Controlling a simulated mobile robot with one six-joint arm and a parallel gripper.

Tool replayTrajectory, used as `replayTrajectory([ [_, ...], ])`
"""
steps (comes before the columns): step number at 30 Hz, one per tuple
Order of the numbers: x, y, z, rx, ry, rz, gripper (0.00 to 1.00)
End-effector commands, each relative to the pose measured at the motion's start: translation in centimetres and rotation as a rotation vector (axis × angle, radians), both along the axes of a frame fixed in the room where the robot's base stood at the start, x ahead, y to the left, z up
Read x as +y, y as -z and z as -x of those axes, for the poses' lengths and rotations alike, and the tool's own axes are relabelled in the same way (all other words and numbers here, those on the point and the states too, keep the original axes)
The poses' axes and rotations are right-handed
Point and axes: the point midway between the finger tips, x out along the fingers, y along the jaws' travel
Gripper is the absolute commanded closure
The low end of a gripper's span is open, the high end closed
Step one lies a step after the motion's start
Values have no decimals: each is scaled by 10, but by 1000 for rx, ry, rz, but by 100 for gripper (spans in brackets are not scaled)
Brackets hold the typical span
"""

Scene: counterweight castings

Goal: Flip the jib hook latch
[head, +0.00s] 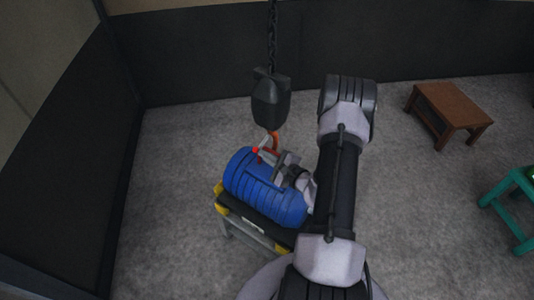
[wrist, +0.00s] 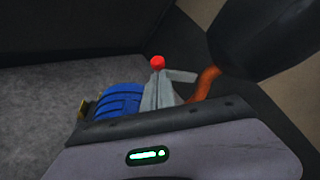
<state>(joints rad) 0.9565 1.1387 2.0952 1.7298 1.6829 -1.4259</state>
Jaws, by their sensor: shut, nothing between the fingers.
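The orange hook (head: 275,143) hangs under a dark hook block (head: 271,100) on a chain. In the wrist view the hook (wrist: 206,82) is just right of my fingers. The latch is a pale lever (wrist: 182,75) with a red knob (wrist: 157,62); the knob also shows in the head view (head: 256,151). My gripper (wrist: 157,78) is shut and empty, its grey fingers together. In the wrist view the fingertips overlap the area just below the knob; I cannot tell whether they touch it. Part of the lever is hidden behind the fingers.
A blue ribbed casting (head: 252,180) lies below the hook on a stand with a black top and yellow corners (head: 221,190). Dark panels (head: 200,62) stand behind and at left. A brown stool (head: 449,101) and a green one (head: 513,202) are at right. The left floor is clear.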

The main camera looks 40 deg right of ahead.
Motion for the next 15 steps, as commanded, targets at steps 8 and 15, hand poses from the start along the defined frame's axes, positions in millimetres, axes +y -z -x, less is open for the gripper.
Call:
replayTrajectory([
  [8,1,-23,0,52,0,-250,100],
  [15,-1,-36,0,97,-2,-469,100],
])
